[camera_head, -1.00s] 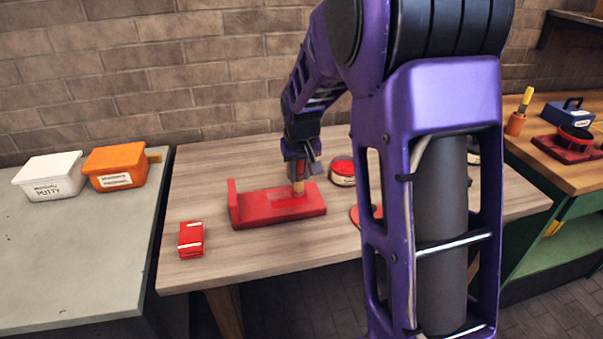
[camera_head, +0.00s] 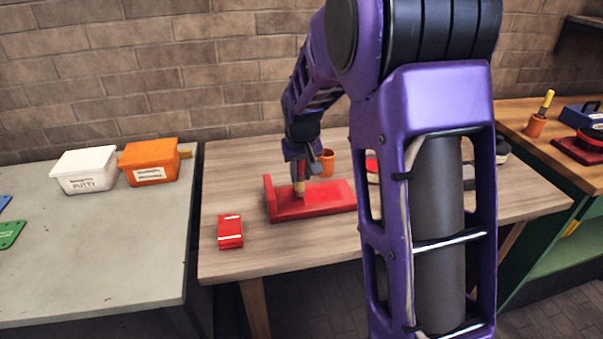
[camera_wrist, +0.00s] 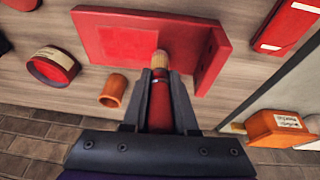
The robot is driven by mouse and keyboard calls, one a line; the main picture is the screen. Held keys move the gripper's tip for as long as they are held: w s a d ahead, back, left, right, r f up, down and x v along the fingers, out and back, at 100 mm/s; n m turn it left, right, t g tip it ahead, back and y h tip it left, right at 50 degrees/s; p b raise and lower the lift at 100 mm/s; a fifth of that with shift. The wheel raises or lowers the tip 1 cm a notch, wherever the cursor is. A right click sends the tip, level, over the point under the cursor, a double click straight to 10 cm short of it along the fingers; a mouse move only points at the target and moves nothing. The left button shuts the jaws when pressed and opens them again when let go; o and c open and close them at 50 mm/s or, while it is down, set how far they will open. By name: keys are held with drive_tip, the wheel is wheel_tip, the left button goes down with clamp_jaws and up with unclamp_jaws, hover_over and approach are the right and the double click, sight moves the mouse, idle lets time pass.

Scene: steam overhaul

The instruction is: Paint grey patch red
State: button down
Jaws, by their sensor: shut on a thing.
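My gripper (camera_head: 300,168) is shut on a brush with a red handle (camera_wrist: 159,105) and tan bristles (camera_wrist: 160,61). The brush points down at the red L-shaped bracket (camera_head: 328,203) on the wooden table. In the wrist view the bristle tip is at the bracket's flat face (camera_wrist: 190,38), close to its upright end; whether it touches is hard to tell. No plain grey is visible there. A round tin of red paint (camera_wrist: 53,67) stands nearby, mostly hidden by my arm in the head view.
An orange cup (camera_head: 326,162) stands behind the bracket. A red box (camera_head: 230,231) lies at the table's left front. White (camera_head: 85,172) and orange (camera_head: 150,163) tubs stand on the grey bench at left. Another bench with tools (camera_head: 540,125) is at right.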

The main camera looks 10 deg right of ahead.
sight(303, 162)
wheel_tip(303, 162, up, 2)
drive_tip(key=shift+d+r, duration=0.15)
drive_tip(key=shift+r, duration=0.05)
drive_tip(key=shift+d+r+p, duration=0.1)
drive_tip(key=shift+r+p, duration=0.25)
drive_tip(key=shift+p, duration=0.2)
drive_tip(key=shift+r+p, duration=1.75)
drive_tip(key=shift+r, duration=0.7)
